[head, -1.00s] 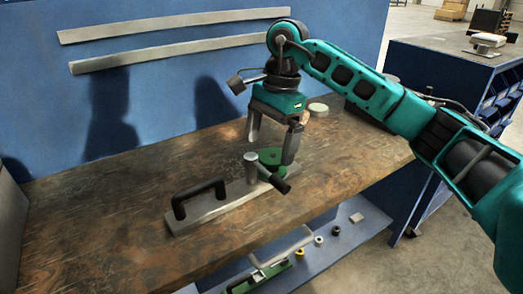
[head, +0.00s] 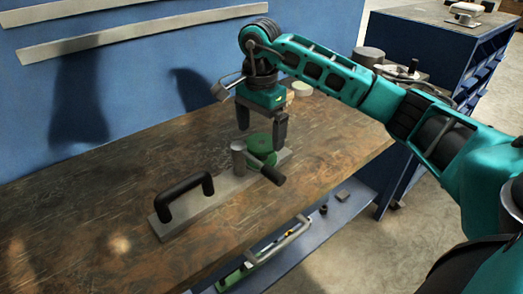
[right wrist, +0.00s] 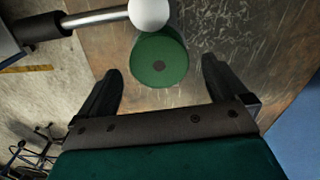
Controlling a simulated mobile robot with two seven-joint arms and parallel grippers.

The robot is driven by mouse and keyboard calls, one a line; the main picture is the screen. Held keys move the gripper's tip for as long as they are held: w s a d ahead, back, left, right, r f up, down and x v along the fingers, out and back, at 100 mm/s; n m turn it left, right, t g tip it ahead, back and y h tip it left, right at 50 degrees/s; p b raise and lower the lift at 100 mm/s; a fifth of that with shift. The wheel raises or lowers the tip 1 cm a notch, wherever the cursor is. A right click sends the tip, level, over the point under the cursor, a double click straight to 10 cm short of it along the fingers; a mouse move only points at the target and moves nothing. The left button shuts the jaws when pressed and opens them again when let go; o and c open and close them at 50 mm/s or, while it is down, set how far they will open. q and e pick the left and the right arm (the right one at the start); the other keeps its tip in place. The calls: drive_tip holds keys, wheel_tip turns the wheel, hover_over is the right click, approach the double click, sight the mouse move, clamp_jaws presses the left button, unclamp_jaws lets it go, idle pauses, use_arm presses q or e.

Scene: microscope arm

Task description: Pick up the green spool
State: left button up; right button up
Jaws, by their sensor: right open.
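The green spool (head: 261,143) stands on the workbench at the far end of a metal plate, just behind a metal post. My right gripper (head: 262,136) is open and points down at the spool. In the right wrist view, the gripper's fingers (right wrist: 161,72) are spread wider than the spool and nothing is held. I cannot tell whether a finger touches it. My left gripper is not in view.
The metal post (head: 239,158) with its black-gripped lever (head: 268,173) stands close in front of the spool. A black handle (head: 184,195) rises from the plate's near end. A pale round object (head: 302,89) lies behind the gripper. The bench (head: 90,215) is clear at left.

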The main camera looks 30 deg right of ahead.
sight(262, 142)
wheel_tip(262, 142, down, 4)
drive_tip(key=shift+d+f, duration=0.15)
drive_tip(key=shift+f, duration=0.05)
drive_tip(key=shift+c, duration=0.2)
drive_tip(key=c, duration=0.9)
drive_tip(key=shift+c, duration=0.2)
drive_tip(key=shift+r, duration=0.2)
